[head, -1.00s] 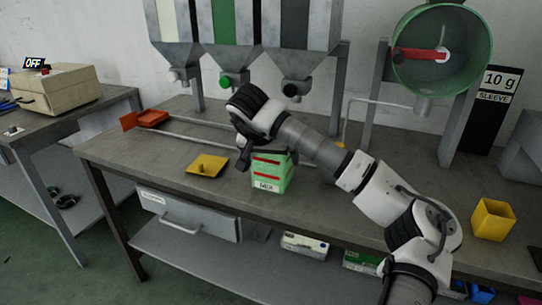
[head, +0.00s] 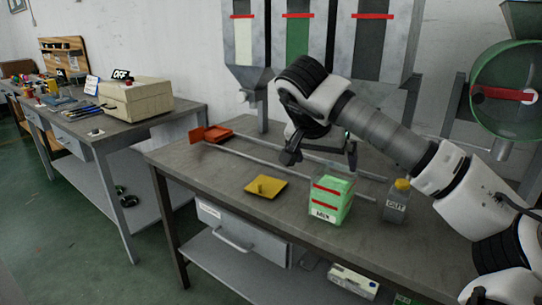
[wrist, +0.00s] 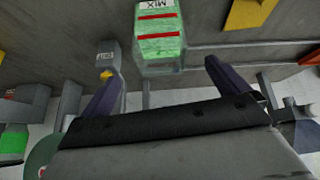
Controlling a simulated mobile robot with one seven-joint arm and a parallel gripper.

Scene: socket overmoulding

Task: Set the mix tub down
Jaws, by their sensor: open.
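The mix tub (head: 331,200) is a clear box with green contents, red bands and a MIX label. It stands upright on the grey workbench (head: 225,165). My gripper (head: 320,160) is open and empty, behind and above the tub in the head view. In the wrist view the tub (wrist: 160,40) lies ahead of the two spread fingers (wrist: 158,80), apart from them.
A grey OUT bottle (head: 396,203) with a yellow cap stands right of the tub. A yellow tray (head: 266,187) lies to its left. Rails (head: 290,170) run behind. Hoppers (head: 297,40) hang above. A green drum (head: 508,85) is at right.

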